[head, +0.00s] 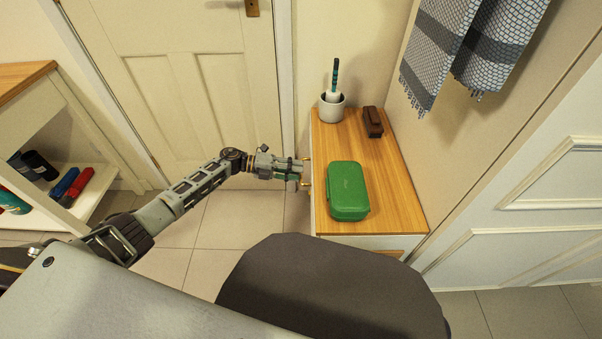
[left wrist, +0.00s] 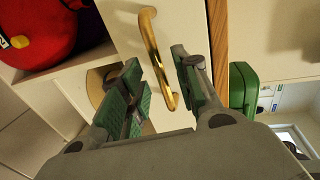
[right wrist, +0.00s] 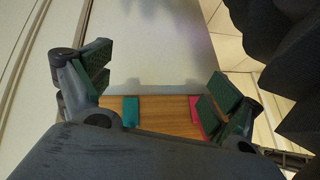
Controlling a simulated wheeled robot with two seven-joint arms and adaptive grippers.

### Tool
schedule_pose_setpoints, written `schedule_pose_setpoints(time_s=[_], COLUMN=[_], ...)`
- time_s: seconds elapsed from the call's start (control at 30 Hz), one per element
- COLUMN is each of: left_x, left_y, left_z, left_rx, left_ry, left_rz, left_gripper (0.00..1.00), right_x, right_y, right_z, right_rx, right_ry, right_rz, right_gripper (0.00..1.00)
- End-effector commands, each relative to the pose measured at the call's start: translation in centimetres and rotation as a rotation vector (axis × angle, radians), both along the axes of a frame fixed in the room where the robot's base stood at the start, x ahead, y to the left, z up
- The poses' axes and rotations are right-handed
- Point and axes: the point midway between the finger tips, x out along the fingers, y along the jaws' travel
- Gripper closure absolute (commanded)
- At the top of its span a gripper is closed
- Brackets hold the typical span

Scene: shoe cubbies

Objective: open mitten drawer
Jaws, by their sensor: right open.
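A white drawer front (left wrist: 130,30) with a curved brass handle (left wrist: 157,62) fills the middle of the left wrist view. My left gripper (head: 303,172) is at the left side of the wood-topped cabinet (head: 390,190). In the left wrist view its two green-padded fingers (left wrist: 157,85) are apart, one on each side of the handle, with gaps visible. My right gripper (right wrist: 158,72) is open and empty in its wrist view; it does not show in the head view. No mittens can be made out, and the drawer's inside is hidden.
A green case (head: 348,190), a pot with a brush (head: 332,108) and a dark brown block (head: 373,122) stand on the cabinet top. A red bag (left wrist: 40,40) sits in an open cubby. A wooden surface with teal (right wrist: 131,112) and pink (right wrist: 196,114) pieces shows beyond my right gripper.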

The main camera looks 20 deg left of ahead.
Motion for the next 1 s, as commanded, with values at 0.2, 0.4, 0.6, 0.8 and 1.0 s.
schedule_pose_setpoints(time_s=[0.2,0.4,0.6,0.8,1.0], left_x=[0.6,0.7,0.7,0.7,0.7], left_y=[-1.8,-2.2,-2.2,-2.2,-2.2], left_z=[-0.4,-0.4,-0.4,-0.5,-0.5], left_rx=[0.0,0.0,0.0,0.0,0.0], left_ry=[-0.001,0.0,0.0,0.0,0.0], left_rz=[0.001,0.001,0.001,0.001,0.001], left_gripper=[0.68,0.68,0.68,0.91,1.0], right_x=[0.1,0.0,-0.2,-0.2,-0.1], right_y=[0.2,0.2,0.2,0.2,0.1], right_z=[-1.1,-1.2,-1.3,-1.2,-1.2], right_rx=[0.015,0.021,0.02,0.018,0.018], right_ry=[-0.014,-0.019,-0.016,-0.016,-0.016], right_rz=[-0.01,-0.014,-0.013,-0.012,-0.012], right_gripper=[0.08,0.08,0.08,0.08,0.08])
